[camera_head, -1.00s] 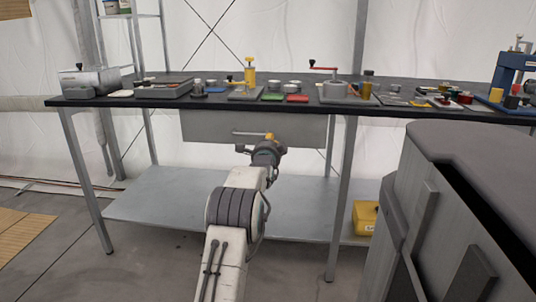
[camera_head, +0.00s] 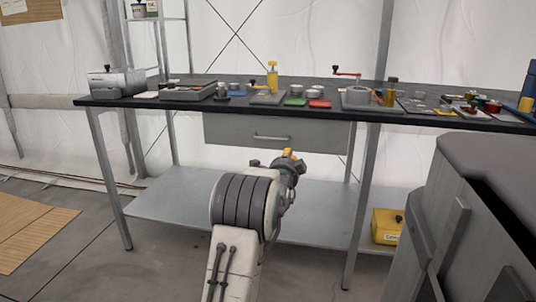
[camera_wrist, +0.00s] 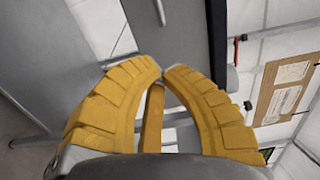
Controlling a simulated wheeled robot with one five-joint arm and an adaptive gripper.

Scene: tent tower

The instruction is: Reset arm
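My gripper (camera_head: 288,155) is in front of the workbench, below the closed grey drawer (camera_head: 225,131), and apart from its handle (camera_head: 272,137). My arm reaches forward from the bottom of the head view. In the wrist view, my gripper (camera_wrist: 163,69) has its two curved yellow fingers closed in with the tips nearly meeting. A yellow bar shows between them; I cannot tell whether it is part of the gripper. I see no separate object held.
The black workbench top (camera_head: 150,101) carries a grey box (camera_head: 118,82), a red-handled device (camera_head: 355,93) and many small parts. A lower shelf (camera_head: 170,200) holds a yellow case (camera_head: 387,226). A large grey body (camera_head: 465,200) stands close at the right.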

